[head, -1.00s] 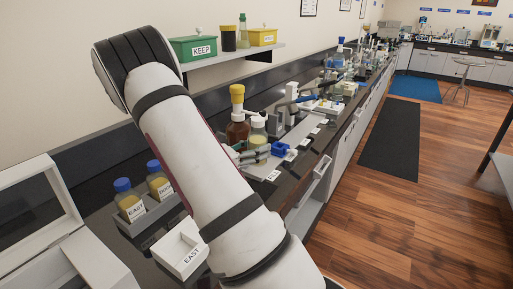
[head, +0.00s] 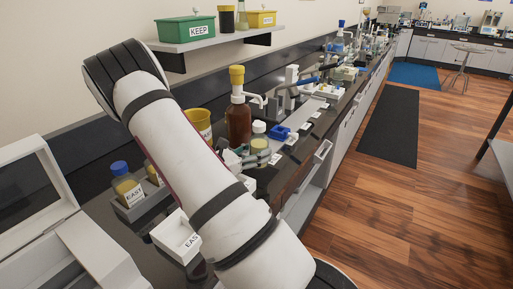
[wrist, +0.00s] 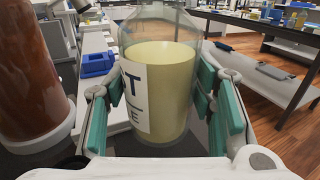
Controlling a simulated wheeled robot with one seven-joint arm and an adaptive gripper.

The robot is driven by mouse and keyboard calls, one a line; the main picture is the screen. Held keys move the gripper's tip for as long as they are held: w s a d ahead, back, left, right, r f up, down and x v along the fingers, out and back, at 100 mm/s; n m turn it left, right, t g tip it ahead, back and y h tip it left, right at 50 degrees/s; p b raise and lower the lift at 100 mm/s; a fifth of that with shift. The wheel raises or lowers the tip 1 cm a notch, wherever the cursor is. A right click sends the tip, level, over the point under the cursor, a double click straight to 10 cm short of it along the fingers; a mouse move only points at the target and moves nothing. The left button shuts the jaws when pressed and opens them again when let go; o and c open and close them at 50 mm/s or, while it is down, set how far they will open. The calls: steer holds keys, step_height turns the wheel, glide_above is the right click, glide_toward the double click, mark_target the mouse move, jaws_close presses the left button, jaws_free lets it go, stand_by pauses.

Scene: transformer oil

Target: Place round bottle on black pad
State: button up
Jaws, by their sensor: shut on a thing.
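The round bottle (head: 259,143) is clear, with pale yellow liquid, a white cap and a label. In the wrist view the bottle (wrist: 165,85) stands upright between the green-padded fingers of my gripper (wrist: 165,110), which is shut on its sides. In the head view my gripper (head: 246,158) is partly hidden behind my own arm. The bottle's base is close to the dark counter; I cannot tell whether it touches. I cannot pick out the black pad from the dark worktop.
A brown pump bottle (head: 238,125) stands close to the left of the held bottle. A yellow beaker (head: 199,122), a blue block (head: 280,132) and a white tray (head: 178,238) are nearby. A rack holds a blue-capped bottle (head: 127,187).

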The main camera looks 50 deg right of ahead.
steer(key=shift+f, duration=0.15)
steer(key=o, duration=1.5)
steer(key=shift+o, duration=0.5)
steer(key=shift+o, duration=1.3)
steer(key=v, duration=1.2)
